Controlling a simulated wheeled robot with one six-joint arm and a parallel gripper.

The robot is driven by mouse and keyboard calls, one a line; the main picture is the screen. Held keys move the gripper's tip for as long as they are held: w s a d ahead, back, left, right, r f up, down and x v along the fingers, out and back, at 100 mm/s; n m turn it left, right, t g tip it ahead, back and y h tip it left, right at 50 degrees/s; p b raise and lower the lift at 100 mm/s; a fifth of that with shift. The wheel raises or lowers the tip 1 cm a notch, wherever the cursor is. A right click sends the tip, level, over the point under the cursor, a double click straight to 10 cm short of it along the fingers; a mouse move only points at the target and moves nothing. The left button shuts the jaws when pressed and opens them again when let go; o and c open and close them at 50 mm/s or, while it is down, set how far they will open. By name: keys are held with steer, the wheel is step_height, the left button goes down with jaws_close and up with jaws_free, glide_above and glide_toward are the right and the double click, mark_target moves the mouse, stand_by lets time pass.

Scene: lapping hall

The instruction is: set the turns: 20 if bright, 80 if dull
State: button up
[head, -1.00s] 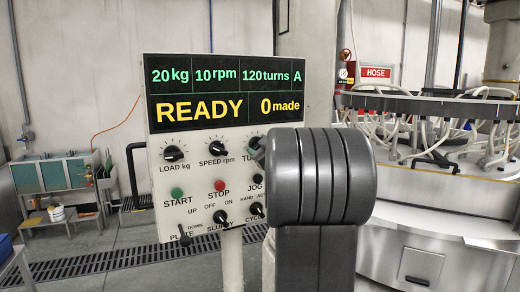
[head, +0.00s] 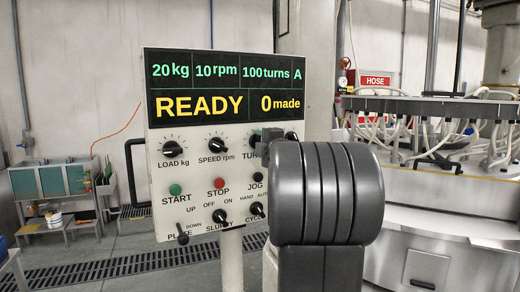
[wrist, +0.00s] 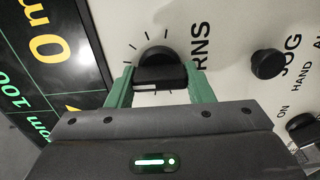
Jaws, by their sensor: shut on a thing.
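The control panel (head: 190,215) stands in front of me. Its display (head: 228,87) reads 20 kg, 10 rpm, 100 turns, A, with READY and 0 made below. The turns knob (wrist: 156,63), black with tick marks around it, shows in the wrist view beside the partly hidden label "TURNS". My gripper (wrist: 160,87) has its green fingers closed on this knob, one on each side. In the head view my own arm covers most of the knob and the gripper. No bright or dull workpiece can be made out.
The load knob (head: 172,149) and speed knob (head: 218,145) sit left of the turns knob. START (head: 175,190), STOP (head: 219,183) and JOG (head: 258,177) buttons are below. A round machine with hoses (head: 440,107) stands at right, a bench (head: 55,180) at left.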

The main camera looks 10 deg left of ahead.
steer(key=n+b, duration=0.1)
steer(key=n, duration=0.1)
steer(key=n+b, duration=0.1)
steer(key=n, duration=0.2)
steer(key=shift+f+n+b, duration=0.3)
steer(key=shift+b, duration=0.1)
steer(key=n+b, duration=0.3)
steer(key=n, duration=0.2)
steer(key=n+b, duration=0.3)
steer(key=n, duration=0.2)
steer(key=shift+f+n, duration=0.1)
steer(key=shift+n, duration=0.3)
steer(key=shift+w+d+n+b, duration=0.1)
steer(key=shift+n+b, duration=0.95)
steer(key=shift+n, duration=1.25)
steer(key=o, duration=1)
steer(key=shift+r, duration=0.2)
steer(key=shift+c, duration=0.2)
